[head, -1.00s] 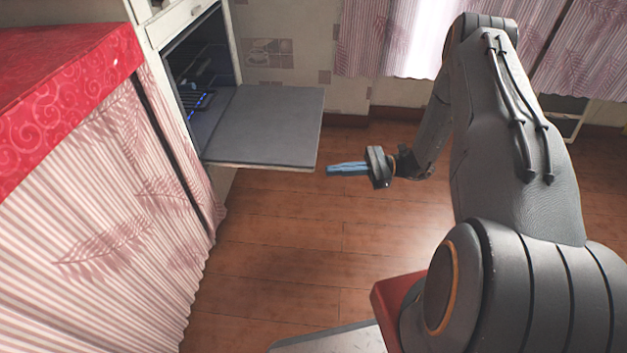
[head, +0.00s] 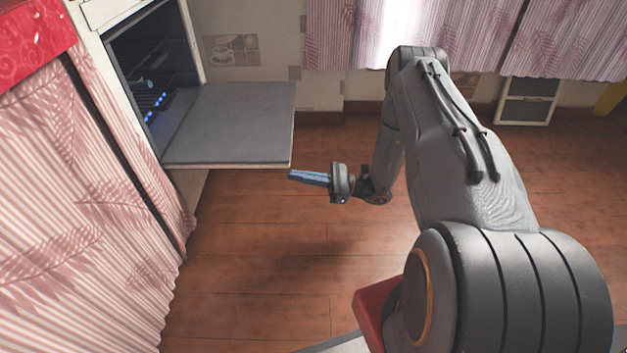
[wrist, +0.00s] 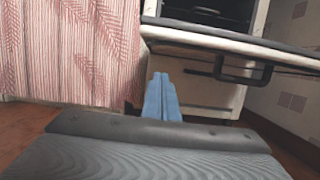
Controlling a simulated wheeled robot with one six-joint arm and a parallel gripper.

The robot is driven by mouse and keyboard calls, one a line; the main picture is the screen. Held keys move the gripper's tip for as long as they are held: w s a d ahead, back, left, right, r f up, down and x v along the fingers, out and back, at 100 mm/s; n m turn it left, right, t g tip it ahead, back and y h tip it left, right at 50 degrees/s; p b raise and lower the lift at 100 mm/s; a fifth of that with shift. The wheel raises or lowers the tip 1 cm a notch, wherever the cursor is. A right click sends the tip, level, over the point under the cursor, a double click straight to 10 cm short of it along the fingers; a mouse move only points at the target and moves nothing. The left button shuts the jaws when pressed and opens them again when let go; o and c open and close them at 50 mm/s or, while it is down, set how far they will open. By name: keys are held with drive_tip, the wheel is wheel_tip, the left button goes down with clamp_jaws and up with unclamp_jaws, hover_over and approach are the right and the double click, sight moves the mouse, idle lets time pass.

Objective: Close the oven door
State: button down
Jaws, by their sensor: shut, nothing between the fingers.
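The oven door (head: 235,122) is a grey panel, folded down and lying about level in front of the open oven (head: 155,85). The oven's dark inside shows racks and small blue lights. My gripper (head: 292,175) has blue fingers, shut and empty. In the head view it is just right of the door's outer edge and appears apart from it. In the wrist view, the fingers (wrist: 161,90) point toward the oven front, below the door (wrist: 240,42). The door's dark handle (wrist: 243,72) hangs under its outer edge, to the right of the fingers.
A counter with a red patterned oilcloth (head: 30,35) and striped pink curtain (head: 80,220) stands left of the oven. Wood floor (head: 250,260) is clear under and before the door. A white cabinet (head: 527,100) stands at the back right wall.

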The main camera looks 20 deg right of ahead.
drive_tip(key=shift+w+a+r+b, duration=0.1)
drive_tip(key=shift+a+r+b, duration=0.2)
drive_tip(key=shift+r, duration=0.45)
drive_tip(key=shift+w+a+r+b, duration=0.2)
drive_tip(key=shift+a+r, duration=0.15)
drive_tip(key=shift+r, duration=0.45)
drive_tip(key=shift+w+a+r+b, duration=0.1)
drive_tip(key=shift+a+r+b, duration=0.2)
drive_tip(key=shift+r, duration=0.45)
